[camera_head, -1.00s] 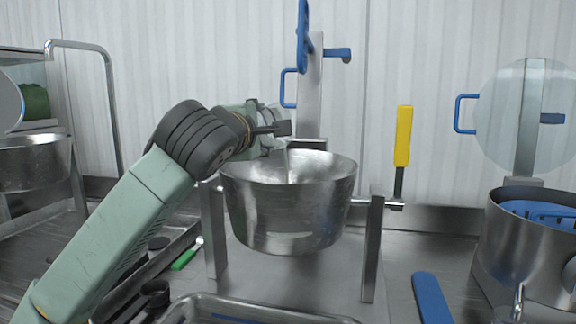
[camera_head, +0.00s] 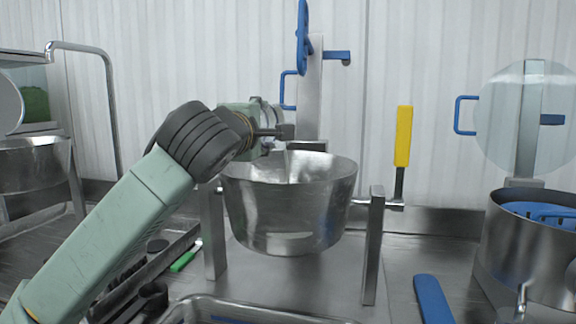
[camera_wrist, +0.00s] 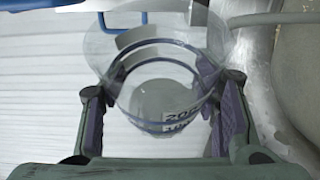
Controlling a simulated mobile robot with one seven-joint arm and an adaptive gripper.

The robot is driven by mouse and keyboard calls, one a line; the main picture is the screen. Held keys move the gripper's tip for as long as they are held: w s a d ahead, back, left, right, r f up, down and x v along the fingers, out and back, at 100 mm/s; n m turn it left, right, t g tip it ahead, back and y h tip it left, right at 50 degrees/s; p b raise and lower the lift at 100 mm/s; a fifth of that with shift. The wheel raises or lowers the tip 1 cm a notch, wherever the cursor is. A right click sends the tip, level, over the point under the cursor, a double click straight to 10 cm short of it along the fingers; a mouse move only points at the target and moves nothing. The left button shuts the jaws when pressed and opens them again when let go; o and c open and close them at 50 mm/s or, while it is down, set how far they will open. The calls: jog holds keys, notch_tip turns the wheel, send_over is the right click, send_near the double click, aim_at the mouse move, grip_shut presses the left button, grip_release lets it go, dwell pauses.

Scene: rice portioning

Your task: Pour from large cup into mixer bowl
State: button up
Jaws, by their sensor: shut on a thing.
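The mixer bowl (camera_head: 290,215) is a round metal bowl hung between two metal posts in the middle of the head view. My gripper (camera_head: 272,133) is at the bowl's back left, just above its rim, and is partly hidden by my wrist. In the wrist view, my gripper (camera_wrist: 163,85) has its dark pads on both sides of the large cup (camera_wrist: 160,55). The cup is clear, with dark bands and printed marks. I see its grey bottom through the wall, but cannot tell whether anything is inside. In the head view, the cup is hard to make out.
A yellow handle (camera_head: 403,136) stands right of the bowl. A metal pot (camera_head: 530,240) with a blue insert is at the right. A blue handle (camera_head: 432,299) and a metal tray (camera_head: 250,308) are in front. A metal upright with blue brackets (camera_head: 309,90) rises behind the bowl.

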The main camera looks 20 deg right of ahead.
jog(key=shift+s+r+m+b, duration=0.15)
jog(key=shift+m+b, duration=0.2)
jog(key=shift+m, duration=0.05)
